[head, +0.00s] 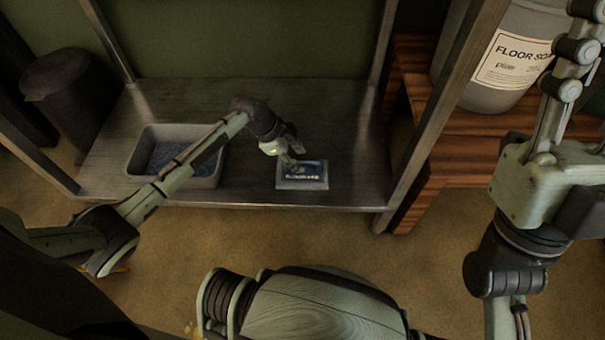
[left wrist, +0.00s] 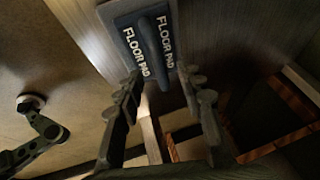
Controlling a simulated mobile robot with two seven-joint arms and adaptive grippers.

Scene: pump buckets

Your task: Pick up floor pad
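The floor pad (head: 312,183) is a small flat block with a dark blue label, lying on the metal shelf near its front edge. In the left wrist view the floor pad (left wrist: 128,22) shows a raised bar-like handle (left wrist: 153,50) between two lines of "FLOOR PAD" lettering. My left gripper (head: 292,160) is just above the pad's back left part. In the left wrist view its two fingers are apart, one on each side of the line of the handle, with nothing between them. My right gripper (head: 565,85) points up at the right edge, its tips cut off.
A grey tub (head: 208,182) stands on the shelf (head: 245,190) left of the pad, under my left arm. Shelf posts (head: 440,110) rise at the corners. A white floor soap bucket (head: 490,90) stands on a wooden stand (head: 420,180) at right. A dark bin (head: 65,90) stands at left.

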